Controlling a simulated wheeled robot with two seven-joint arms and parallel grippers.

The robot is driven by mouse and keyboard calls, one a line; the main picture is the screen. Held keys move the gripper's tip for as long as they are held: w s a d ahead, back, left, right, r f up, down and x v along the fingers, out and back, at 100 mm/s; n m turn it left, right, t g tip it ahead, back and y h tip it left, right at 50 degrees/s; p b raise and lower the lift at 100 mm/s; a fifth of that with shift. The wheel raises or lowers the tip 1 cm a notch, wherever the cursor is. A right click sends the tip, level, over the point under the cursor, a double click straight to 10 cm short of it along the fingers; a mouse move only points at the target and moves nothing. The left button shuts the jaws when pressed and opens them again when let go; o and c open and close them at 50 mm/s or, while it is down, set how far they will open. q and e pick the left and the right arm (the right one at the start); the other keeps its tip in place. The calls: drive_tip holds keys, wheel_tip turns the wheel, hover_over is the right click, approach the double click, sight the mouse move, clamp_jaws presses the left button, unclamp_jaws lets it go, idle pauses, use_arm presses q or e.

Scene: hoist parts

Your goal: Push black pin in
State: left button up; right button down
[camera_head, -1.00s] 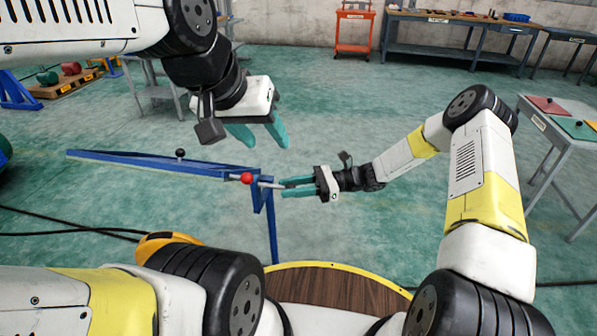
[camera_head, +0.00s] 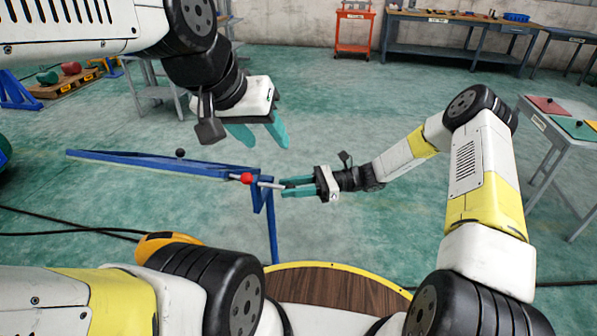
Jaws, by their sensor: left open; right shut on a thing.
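The black pin (camera_head: 180,153) shows as a small black knob standing up from the top of the blue beam (camera_head: 145,163). A red ball knob (camera_head: 247,178) is at the beam's right end, beside a grey rod (camera_head: 270,185). My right gripper (camera_head: 283,187) is shut on the grey rod, at the right of the blue post. My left gripper (camera_head: 262,141) is open and empty, above and to the right of the black knob and apart from it. How deep the black pin sits cannot be told.
A blue post (camera_head: 271,225) holds up the beam's right end. Dark cables (camera_head: 70,232) lie on the floor at left. A grey table (camera_head: 560,125) stands at right, and a workbench (camera_head: 455,40) and an orange cart (camera_head: 354,30) stand at the back. The green floor is otherwise mostly clear.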

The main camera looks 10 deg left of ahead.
sight(274, 186)
drive_tip(key=shift+s, duration=0.25)
drive_tip(key=a, duration=0.5)
drive_tip(key=c, duration=1.1)
unclamp_jaws()
drive_tip(key=shift+a, duration=0.1)
drive_tip(key=shift+c, duration=0.2)
drive_tip(key=shift+w, duration=0.1)
drive_tip(key=shift+w+d, duration=0.15)
drive_tip(key=shift+d, duration=0.05)
drive_tip(key=v, duration=0.7)
drive_tip(key=shift+d, duration=0.2)
drive_tip(key=shift+r, duration=0.15)
